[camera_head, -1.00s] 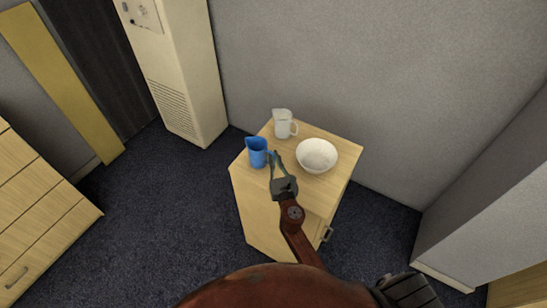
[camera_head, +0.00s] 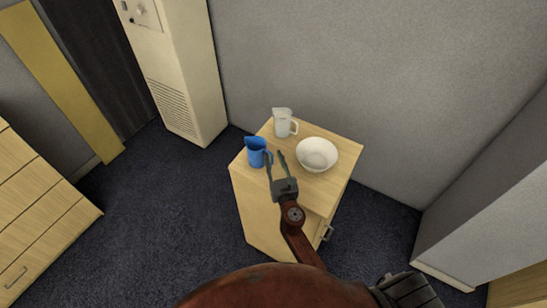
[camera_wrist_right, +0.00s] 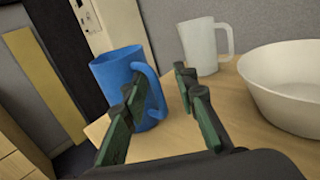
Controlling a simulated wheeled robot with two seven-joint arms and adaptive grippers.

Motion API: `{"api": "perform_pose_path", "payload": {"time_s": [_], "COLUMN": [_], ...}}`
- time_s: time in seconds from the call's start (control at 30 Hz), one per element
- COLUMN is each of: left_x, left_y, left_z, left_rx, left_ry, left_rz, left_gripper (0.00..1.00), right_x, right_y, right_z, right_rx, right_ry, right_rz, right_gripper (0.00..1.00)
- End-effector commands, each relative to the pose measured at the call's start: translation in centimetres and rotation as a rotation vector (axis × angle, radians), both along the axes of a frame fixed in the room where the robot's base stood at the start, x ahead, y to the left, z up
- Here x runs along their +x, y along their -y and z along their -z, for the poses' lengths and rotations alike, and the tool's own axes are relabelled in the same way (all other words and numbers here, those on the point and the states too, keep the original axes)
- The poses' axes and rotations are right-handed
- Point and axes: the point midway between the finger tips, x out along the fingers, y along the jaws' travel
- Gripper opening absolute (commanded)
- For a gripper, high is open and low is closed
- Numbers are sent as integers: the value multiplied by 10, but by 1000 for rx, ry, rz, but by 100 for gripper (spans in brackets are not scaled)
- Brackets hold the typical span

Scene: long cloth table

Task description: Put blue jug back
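The blue jug (camera_head: 256,152) stands upright near the left edge of the small wooden cabinet's top (camera_head: 297,136). Its handle points toward my right gripper. My right gripper (camera_head: 275,159) is open, its fingers spread just right of the jug. In the right wrist view the blue jug (camera_wrist_right: 120,78) is beyond the left finger of the right gripper (camera_wrist_right: 162,88), which overlaps its handle. I cannot tell whether that finger touches the handle. Nothing is held between the fingers. My left gripper is not in view.
A white jug (camera_head: 283,122) stands behind the blue jug, and a white bowl (camera_head: 317,152) stands to the right; both also show in the right wrist view. A tall beige unit (camera_head: 180,75) and a grey wall are behind the cabinet. Dark carpet surrounds it.

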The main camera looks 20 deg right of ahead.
Motion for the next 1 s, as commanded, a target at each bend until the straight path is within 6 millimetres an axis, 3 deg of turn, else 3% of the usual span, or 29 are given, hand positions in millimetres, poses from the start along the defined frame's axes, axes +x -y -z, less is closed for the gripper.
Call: {"api": "perform_pose_path", "payload": {"time_s": [0.5, 0.7, 1.0], "left_x": [2, 2, 3], "left_y": [1, 1, 2], "left_z": [0, 0, 0], "left_rx": [-1, -1, -1], "left_ry": [2, 2, 3], "left_rz": [1, 1, 1], "left_gripper": [40, 40, 40], "right_x": [-96, -111, -113], "right_y": [-12, -14, -14], "right_z": [0, 0, 0], "right_rx": [-1, 0, 0], "right_ry": [0, 1, 1], "right_rz": [0, 0, 1], "right_gripper": [27, 27, 27]}}
